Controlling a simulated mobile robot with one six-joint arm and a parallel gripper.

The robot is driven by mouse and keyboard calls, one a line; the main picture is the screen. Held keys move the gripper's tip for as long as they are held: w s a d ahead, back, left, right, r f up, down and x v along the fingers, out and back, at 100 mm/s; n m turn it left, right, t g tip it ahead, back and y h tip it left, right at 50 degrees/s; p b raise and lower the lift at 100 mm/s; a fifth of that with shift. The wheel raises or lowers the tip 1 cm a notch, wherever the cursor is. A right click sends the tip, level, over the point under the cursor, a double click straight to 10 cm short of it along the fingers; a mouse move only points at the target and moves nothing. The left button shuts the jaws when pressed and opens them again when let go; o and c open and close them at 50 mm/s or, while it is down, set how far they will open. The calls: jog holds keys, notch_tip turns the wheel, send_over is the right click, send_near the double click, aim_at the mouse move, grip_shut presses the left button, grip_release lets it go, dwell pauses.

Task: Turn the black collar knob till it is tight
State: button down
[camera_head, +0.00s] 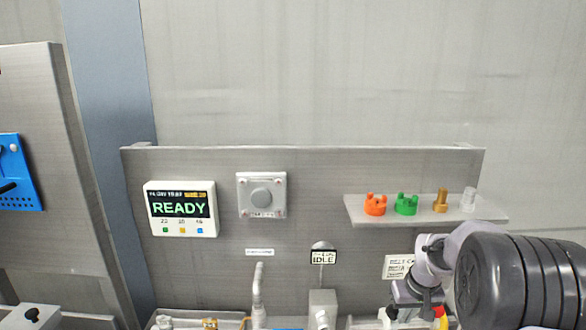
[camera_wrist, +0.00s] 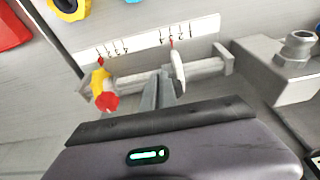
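I cannot make out a black collar knob in either view. My gripper (camera_wrist: 163,72) shows in the wrist view as two narrow grey fingers close together, with nothing clearly seen between them. A pale oval handle (camera_wrist: 178,70) stands just right of the fingertips; whether they touch it is unclear. In the head view my gripper (camera_head: 418,311) is low at the right, pointing down in front of the panel, its fingertips hard to see. A yellow and red knob (camera_wrist: 103,90) sits on a grey pipe left of the fingers.
A white scale plate (camera_wrist: 150,38) lies behind the pipe. A grey block with a fitting (camera_wrist: 292,70) is at the right. In the head view, a shelf (camera_head: 480,213) holds orange, green, brass and clear fittings. A screen (camera_head: 181,208) reads READY; a small sign (camera_head: 323,257) reads IDLE.

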jog(key=shift+d, duration=0.1)
dwell(0.3)
notch_tip(320, 180, up, 7)
jog(key=a+p, duration=0.3)
jog(key=p, duration=0.6)
jog(key=s+b+x, duration=0.1)
jog(key=b+x, duration=0.5)
jog(key=x, duration=0.1)
jog(key=shift+s+d+f, duration=0.15)
jog(key=shift+s, duration=0.25)
jog(key=shift+w+d, duration=0.1)
